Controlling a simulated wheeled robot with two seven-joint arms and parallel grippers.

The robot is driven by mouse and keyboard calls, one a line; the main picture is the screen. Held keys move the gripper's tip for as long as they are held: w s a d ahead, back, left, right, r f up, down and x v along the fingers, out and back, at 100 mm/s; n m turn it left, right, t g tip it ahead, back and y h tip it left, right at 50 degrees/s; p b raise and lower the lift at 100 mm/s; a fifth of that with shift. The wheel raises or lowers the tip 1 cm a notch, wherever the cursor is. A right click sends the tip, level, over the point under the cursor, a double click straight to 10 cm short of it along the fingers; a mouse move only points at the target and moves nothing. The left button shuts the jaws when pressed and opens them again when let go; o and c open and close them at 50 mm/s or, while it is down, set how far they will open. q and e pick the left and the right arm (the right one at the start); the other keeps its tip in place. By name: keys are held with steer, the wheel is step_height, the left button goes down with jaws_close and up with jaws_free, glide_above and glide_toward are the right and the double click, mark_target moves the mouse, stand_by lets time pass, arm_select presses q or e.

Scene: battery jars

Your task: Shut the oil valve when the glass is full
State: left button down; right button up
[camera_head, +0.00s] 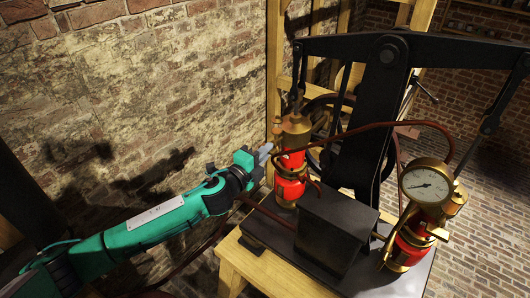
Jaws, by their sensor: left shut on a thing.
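My left gripper (262,153) reaches in from the left, at the left side of the left brass-and-red cylinder (291,162). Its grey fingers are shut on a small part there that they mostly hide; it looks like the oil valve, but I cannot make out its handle. The left cylinder stands upright, with red bands between brass parts. My right gripper is not in view.
A dark box (335,232) stands between the cylinders on a dark plate over a wooden table (268,272). A black beam (330,46) and post (372,135) rise behind. Dark red hoses loop around. A brick wall (150,90) lies behind my left arm.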

arm_select(q)
steer(key=c, duration=1.5)
jaws_free()
steer(key=b+v, duration=0.6)
steer(key=v, duration=0.7)
steer(key=shift+s+a, duration=0.25)
steer(key=shift+s, duration=0.05)
steer(key=shift+f, duration=0.1)
